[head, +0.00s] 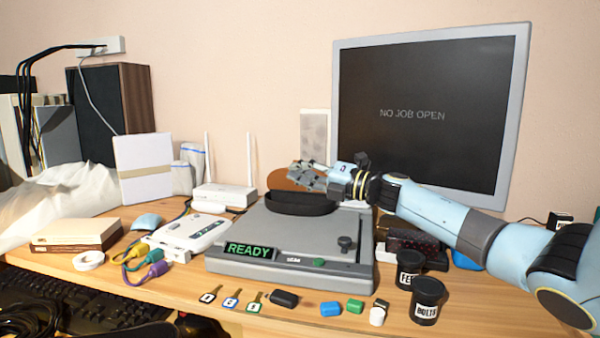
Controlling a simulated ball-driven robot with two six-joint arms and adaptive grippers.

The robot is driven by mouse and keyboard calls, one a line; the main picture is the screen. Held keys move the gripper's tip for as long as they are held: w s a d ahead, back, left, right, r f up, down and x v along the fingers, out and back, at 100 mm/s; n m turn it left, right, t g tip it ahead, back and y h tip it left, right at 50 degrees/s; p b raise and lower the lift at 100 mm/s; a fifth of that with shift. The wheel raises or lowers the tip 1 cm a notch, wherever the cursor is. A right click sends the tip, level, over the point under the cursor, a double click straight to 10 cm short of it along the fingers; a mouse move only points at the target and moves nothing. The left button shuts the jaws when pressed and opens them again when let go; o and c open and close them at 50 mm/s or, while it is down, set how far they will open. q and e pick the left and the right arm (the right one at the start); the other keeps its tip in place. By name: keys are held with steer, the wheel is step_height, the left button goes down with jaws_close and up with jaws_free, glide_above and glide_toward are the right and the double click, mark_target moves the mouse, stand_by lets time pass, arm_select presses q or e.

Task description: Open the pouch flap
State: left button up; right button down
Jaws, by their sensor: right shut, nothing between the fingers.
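A dark pouch (301,205) sits on top of the grey machine (290,230), towards its back. A brown rounded flap (281,181) stands up behind the pouch's dark front edge, its brown face showing. My right gripper (298,176) is shut and empty. It comes in from the right and is in front of or just above the flap, covering part of it. I cannot tell whether the fingers touch the flap. My left gripper is not in view.
A monitor (430,110) and a white router (224,195) stand behind the machine. Two dark jars (427,302) (409,268) stand at the right front. Several keys (231,299) and small coloured blocks (331,309) lie along the front.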

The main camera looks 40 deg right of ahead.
steer(key=w+d+r+m+p, duration=0.1)
steer(key=p, duration=0.1)
steer(key=w+d+r+m+p, duration=0.1)
steer(key=d+m, duration=0.1)
steer(key=shift+w+r+g+h+p, duration=0.1)
steer(key=shift+w+g+h+p, duration=0.1)
steer(key=shift+g+h+p, duration=0.15)
steer(key=shift+s, duration=0.1)
stand_by(0.3)
